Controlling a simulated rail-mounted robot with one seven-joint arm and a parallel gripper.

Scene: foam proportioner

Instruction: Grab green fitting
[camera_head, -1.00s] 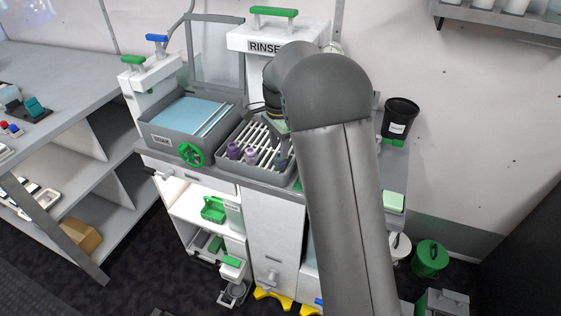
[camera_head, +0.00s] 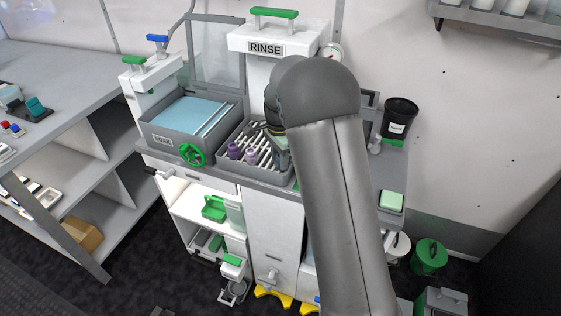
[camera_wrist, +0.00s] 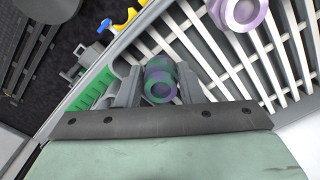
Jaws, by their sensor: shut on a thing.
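The green fitting (camera_wrist: 160,84), a short hollow cylinder with green and purple sheen, sits between the two fingers of my gripper (camera_wrist: 158,88) in the wrist view. The fingers are shut on its sides, and its round open end faces the camera. It is over the slatted rack (camera_wrist: 215,58); I cannot tell whether it still touches the slats. In the head view my arm hides the fitting and most of the gripper, at the right part of the rack tray (camera_head: 228,168).
Two purple fittings (camera_head: 234,150) stand on the rack slats; one purple fitting (camera_wrist: 238,10) shows near the wrist view's top. The soak basin (camera_head: 180,125) is left of the rack, with a green handwheel (camera_head: 192,155). The rinse unit (camera_head: 265,47) rises behind. A black cup (camera_head: 399,117) stands right.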

